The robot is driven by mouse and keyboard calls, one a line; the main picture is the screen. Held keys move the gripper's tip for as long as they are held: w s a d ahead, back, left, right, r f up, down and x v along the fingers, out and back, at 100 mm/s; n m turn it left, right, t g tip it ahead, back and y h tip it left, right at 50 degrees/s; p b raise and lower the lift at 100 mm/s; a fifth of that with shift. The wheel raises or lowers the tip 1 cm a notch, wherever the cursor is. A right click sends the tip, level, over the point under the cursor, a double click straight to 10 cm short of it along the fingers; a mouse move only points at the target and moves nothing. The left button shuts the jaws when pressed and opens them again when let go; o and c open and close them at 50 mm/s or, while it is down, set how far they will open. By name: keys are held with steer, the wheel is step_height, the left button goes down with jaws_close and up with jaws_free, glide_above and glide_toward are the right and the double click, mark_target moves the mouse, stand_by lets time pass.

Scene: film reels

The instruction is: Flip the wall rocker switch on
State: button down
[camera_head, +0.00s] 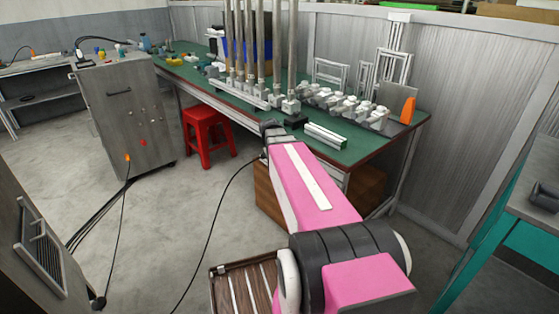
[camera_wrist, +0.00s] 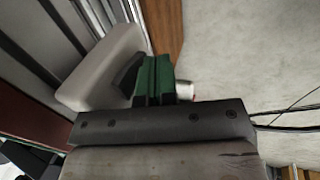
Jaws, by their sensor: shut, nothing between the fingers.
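In the wrist view a pale rounded block (camera_wrist: 92,72) with a dark raised part (camera_wrist: 127,74) lies just left of my fingers. It looks like a switch housing with its rocker, but I cannot be sure. In the head view my gripper (camera_head: 270,130) is at the far end of my pink arm, by the bench's front edge. I cannot make out a switch there.
The green-topped workbench (camera_head: 365,148) carries upright posts (camera_head: 263,50), metal fittings (camera_head: 345,108) and a white-and-green block (camera_head: 326,135). A red stool (camera_head: 207,133) and a brown box (camera_head: 272,195) stand by it. Open floor lies at left, crossed by cables.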

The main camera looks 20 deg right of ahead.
steer(key=shift+w+d+f+h, duration=0.1)
steer(key=shift+d+f+h, duration=0.05)
steer(key=shift+d+h, duration=0.2)
steer(key=shift+a+r, duration=0.1)
steer(key=shift+r, duration=0.7)
